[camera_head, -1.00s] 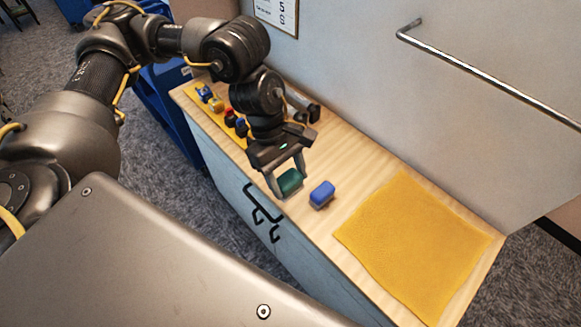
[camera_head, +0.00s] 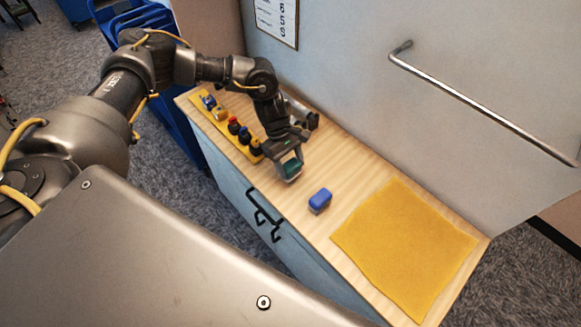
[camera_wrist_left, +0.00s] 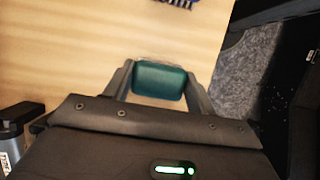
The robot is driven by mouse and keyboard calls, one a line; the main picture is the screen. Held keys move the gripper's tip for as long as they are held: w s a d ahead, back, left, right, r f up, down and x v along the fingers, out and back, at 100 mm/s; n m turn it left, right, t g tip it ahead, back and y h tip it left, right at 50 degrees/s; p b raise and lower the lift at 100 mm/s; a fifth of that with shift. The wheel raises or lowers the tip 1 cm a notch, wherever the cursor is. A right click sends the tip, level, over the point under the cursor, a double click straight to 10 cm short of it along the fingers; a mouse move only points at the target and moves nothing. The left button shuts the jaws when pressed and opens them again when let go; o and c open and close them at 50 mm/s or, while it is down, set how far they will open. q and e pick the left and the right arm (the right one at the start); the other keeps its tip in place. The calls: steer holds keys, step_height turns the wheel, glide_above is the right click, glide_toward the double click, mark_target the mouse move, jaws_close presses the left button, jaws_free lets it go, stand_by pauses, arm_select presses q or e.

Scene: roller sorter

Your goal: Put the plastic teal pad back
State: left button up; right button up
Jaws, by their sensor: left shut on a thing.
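A teal pad (camera_head: 292,168) is held between the fingers of my left gripper (camera_head: 291,172), over the wooden counter (camera_head: 365,169). It also shows in the left wrist view (camera_wrist_left: 159,80), squarely between the two fingers. I cannot tell how far above the wood it is. A blue pad (camera_head: 320,201) lies on the counter just in front of the gripper, to its right. The right gripper is not in view.
A yellow strip (camera_head: 221,127) with several small rollers stands at the counter's far left end. A yellow cloth (camera_head: 405,245) lies flat on the right end. A wall with a metal rail (camera_head: 480,104) bounds the back.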

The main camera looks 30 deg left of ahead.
arm_select(q)
step_height(320, 180, down, 2)
steer(key=shift+f, duration=0.3)
steer(key=shift+f, duration=0.15)
steer(key=o, duration=1)
steer(key=shift+o, duration=0.2)
